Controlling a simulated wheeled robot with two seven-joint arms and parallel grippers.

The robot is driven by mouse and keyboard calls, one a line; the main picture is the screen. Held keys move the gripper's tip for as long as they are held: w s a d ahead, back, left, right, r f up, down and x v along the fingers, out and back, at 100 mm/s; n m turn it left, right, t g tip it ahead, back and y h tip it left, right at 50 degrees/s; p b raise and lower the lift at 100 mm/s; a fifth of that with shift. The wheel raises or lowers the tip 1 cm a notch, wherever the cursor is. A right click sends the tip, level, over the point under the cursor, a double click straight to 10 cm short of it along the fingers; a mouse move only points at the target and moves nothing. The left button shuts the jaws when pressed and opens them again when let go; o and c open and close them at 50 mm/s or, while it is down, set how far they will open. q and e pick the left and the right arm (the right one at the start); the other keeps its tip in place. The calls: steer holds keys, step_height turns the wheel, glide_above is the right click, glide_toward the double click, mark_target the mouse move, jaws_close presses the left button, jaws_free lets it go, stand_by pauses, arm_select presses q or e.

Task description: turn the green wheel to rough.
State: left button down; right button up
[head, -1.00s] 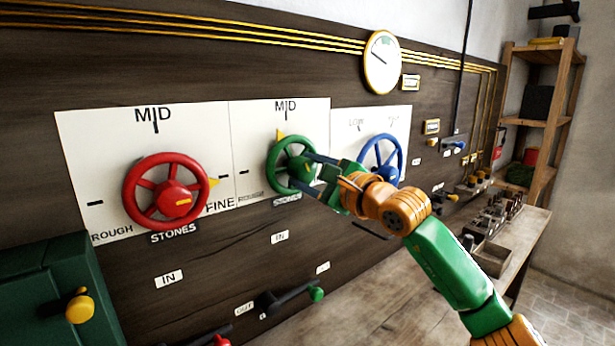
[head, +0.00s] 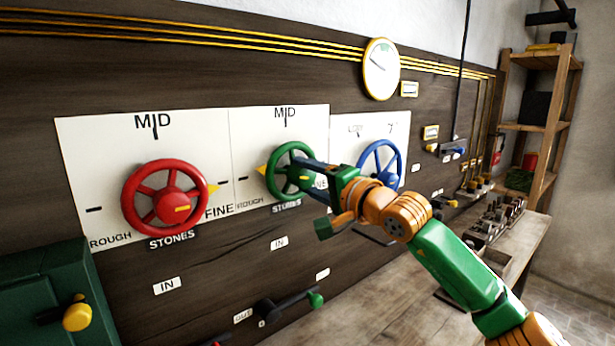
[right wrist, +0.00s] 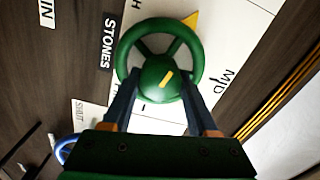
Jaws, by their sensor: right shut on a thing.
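The green wheel (head: 270,181) is on a white dial panel, between the red and blue wheels. Its yellow pointer (head: 262,170) is at the wheel's left side, towards the dash above the word ROUGH (head: 250,200). MID (head: 286,113) is printed above the wheel. My right gripper (head: 299,174) is shut on the green wheel, its arm reaching in from the lower right. In the right wrist view the two fingers lie on either side of the green hub (right wrist: 165,78), and the pointer (right wrist: 191,20) shows beyond the rim. My left gripper is not in view.
The red wheel (head: 130,210) is to the left, its pointer towards FINE. The blue wheel (head: 393,151) is close behind my right gripper. Below are levers, one with a green knob (head: 315,299). A wooden bench (head: 390,318) runs along the wall.

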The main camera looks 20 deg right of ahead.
steer(key=shift+n, duration=1.2)
steer(key=o, duration=1.4)
steer(key=shift+a, duration=0.1)
steer(key=shift+s+f, duration=0.15)
steer(key=shift+s, duration=0.1)
steer(key=b+v, duration=0.4)
steer(key=v, duration=0.2)
steer(key=shift+s+d, duration=0.25)
steer(key=shift+s, duration=0.05)
